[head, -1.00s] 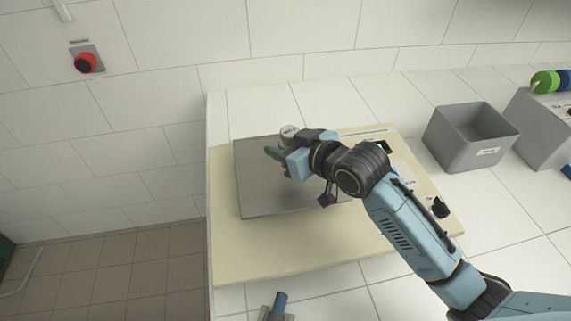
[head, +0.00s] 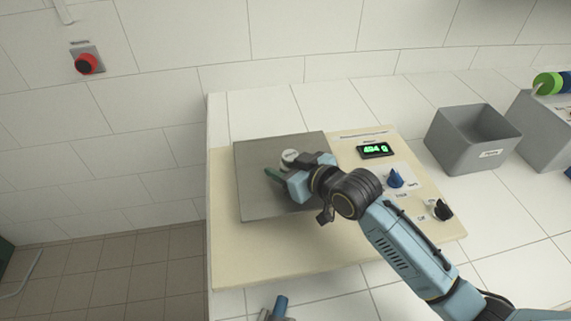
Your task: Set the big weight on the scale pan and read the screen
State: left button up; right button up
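The big weight (head: 289,155), a short grey cylinder, is on the scale pan (head: 262,200), a grey square plate. My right gripper (head: 288,168) reaches in from the right and is shut around the weight, with a green fingertip showing at its left side. The gripper hides the weight's lower part, so its contact with the pan is not directly seen. The screen (head: 375,151) is lit with green digits that look like 494 g.
The beige scale board (head: 270,262) carries a blue knob (head: 394,178) and a black knob (head: 441,210). A grey bin (head: 470,157) stands to the right. A red button (head: 86,64) is on the wall. A blue and grey item (head: 279,306) is cut off at the bottom edge.

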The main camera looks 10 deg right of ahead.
jog(key=shift+o, duration=1.1)
jog(key=shift+r, duration=0.15)
jog(key=p+v, duration=0.1)
jog(key=v, duration=1.1)
